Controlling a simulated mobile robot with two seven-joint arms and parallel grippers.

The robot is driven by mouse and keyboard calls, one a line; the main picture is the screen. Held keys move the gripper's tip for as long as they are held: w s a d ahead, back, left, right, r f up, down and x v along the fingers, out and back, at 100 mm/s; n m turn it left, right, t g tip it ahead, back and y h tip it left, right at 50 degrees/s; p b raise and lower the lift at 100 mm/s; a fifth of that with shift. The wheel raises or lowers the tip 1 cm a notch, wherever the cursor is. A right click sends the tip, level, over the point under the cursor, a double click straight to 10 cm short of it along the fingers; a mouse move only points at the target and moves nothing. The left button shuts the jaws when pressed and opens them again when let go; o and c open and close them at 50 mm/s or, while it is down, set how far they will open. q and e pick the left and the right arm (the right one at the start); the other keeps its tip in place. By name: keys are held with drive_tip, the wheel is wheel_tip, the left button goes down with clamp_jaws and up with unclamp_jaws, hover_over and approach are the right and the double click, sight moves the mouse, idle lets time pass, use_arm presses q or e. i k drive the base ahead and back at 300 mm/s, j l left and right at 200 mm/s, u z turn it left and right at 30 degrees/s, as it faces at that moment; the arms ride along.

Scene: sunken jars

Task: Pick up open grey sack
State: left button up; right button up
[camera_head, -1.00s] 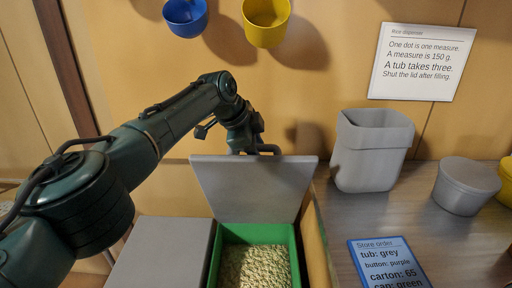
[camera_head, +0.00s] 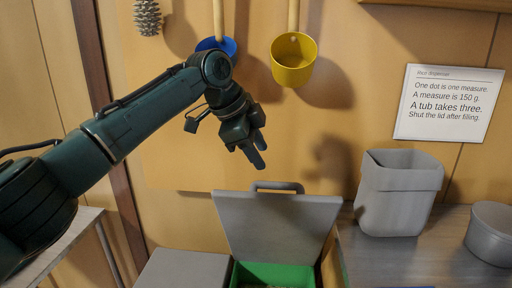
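The open grey sack (camera_head: 398,196) stands upright on the counter at the right, with a folded rim and a dark opening at the top. Nothing is gripping it. My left gripper (camera_head: 262,157) is in the air above the raised grey lid, well to the left of the sack. Its fingers are apart with nothing between them. My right gripper is not in view.
The grey lid (camera_head: 275,228) with a handle stands open over a green-lined bin (camera_head: 272,274). A grey tub (camera_head: 492,235) is right of the sack. A yellow scoop (camera_head: 293,62) and a blue scoop (camera_head: 228,46) hang on the wall beside a sign (camera_head: 449,103).

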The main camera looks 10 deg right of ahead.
sight(398, 189)
drive_tip(key=k+j, duration=0.1)
drive_tip(key=j, duration=0.25)
drive_tip(key=k+j, duration=0.1)
drive_tip(key=j, duration=0.25)
drive_tip(key=k+j, duration=0.1)
drive_tip(key=j, duration=0.25)
drive_tip(key=k+j, duration=0.1)
drive_tip(key=j, duration=0.25)
